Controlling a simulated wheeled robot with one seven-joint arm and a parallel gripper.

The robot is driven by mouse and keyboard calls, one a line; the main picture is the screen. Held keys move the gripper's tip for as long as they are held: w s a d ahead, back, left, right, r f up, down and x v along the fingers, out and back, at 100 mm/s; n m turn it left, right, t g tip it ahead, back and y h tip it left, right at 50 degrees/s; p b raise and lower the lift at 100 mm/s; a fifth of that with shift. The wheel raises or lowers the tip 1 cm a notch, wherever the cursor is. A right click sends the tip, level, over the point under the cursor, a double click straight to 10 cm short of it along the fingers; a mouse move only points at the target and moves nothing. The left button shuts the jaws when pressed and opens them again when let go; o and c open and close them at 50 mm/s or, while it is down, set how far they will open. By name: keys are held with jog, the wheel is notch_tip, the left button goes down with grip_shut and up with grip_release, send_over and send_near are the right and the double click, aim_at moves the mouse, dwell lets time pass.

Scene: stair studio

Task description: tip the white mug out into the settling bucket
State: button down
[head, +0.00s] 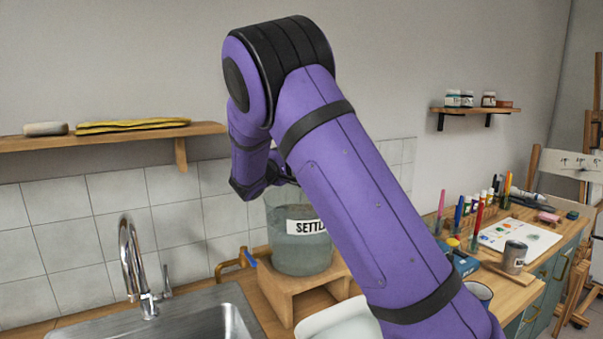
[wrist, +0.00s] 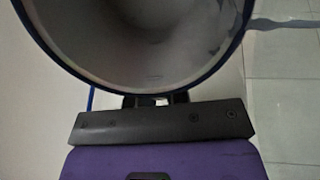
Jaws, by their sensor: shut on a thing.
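My gripper (wrist: 155,99) is shut on a mug (wrist: 150,45) in the wrist view. The mug's blue rim and pale grey inside face the camera, and its outside is hidden. A grey streak like liquid (wrist: 282,23) runs from the rim to the right. In the head view the held mug is hidden behind my arm, and my wrist end is beside the top of the settling bucket (head: 285,262). The bucket is clear, labelled "SETTL…", part filled with greyish water, and stands on a wooden stand. My arm covers its right side.
A steel sink (head: 190,325) with a tap (head: 131,262) is at front left. Another pale mug with a dark rim (head: 478,291) is partly behind my arm. A grey labelled cup (head: 514,257), pens and paints crowd the right counter. A shelf (head: 110,136) juts from the wall.

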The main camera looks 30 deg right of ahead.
jog(key=w+d+r+g+y+p, duration=0.4)
jog(key=d+r+g+y+p, duration=0.3)
jog(key=y, duration=1.1)
jog(key=shift+w+d+r+g, duration=0.35)
jog(key=shift+d+r+g, duration=0.05)
jog(key=shift+d+r, duration=0.9)
dwell(0.7)
jog(key=shift+p, duration=0.3)
dwell(0.7)
